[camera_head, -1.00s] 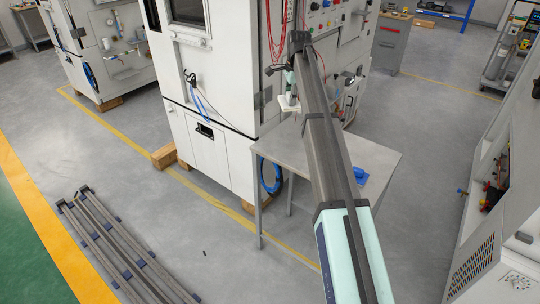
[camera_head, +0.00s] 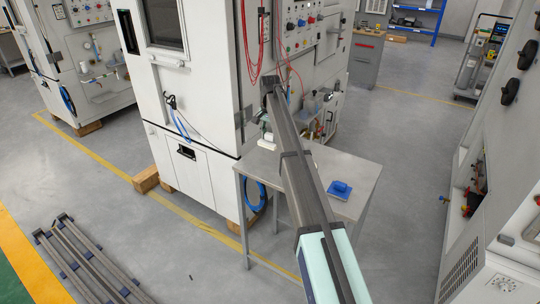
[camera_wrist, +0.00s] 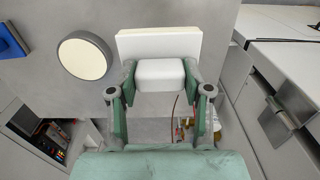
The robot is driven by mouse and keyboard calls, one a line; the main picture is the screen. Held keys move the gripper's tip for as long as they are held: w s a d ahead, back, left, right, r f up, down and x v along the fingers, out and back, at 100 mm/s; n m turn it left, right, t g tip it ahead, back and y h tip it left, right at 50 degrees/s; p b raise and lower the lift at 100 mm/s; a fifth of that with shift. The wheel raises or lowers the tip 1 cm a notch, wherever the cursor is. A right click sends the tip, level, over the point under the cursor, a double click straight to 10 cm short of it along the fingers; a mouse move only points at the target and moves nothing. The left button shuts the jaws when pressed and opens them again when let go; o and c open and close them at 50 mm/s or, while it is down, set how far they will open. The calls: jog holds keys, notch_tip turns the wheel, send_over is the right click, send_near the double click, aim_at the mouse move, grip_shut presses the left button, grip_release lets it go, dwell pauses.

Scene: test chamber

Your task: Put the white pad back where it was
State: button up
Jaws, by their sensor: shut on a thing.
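The white pad (camera_wrist: 150,44) is a flat rectangular plate with a white block-shaped grip (camera_wrist: 160,75) on it. My gripper (camera_wrist: 160,71) is shut on this block, with one green finger at each side. In the head view the white pad (camera_head: 267,143) appears small at the table's back left, below my gripper (camera_head: 265,125), partly hidden by my arm. The grey table (camera_head: 352,168) lies under it in the wrist view. I cannot tell whether the pad touches the tabletop.
A round cream disc with a dark rim (camera_wrist: 84,58) lies on the table left of the pad. A blue object (camera_head: 340,188) sits on the table's right part. A tall white cabinet (camera_head: 200,100) stands close behind the table. Bare tabletop surrounds the blue object.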

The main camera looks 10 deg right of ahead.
notch_tip(320, 180, down, 11)
jog(key=p, duration=0.2)
jog(key=shift+p, duration=0.35)
jog(key=shift+f, duration=0.15)
jog(key=o, duration=1)
notch_tip(320, 180, up, 12)
jog(key=b, duration=0.3)
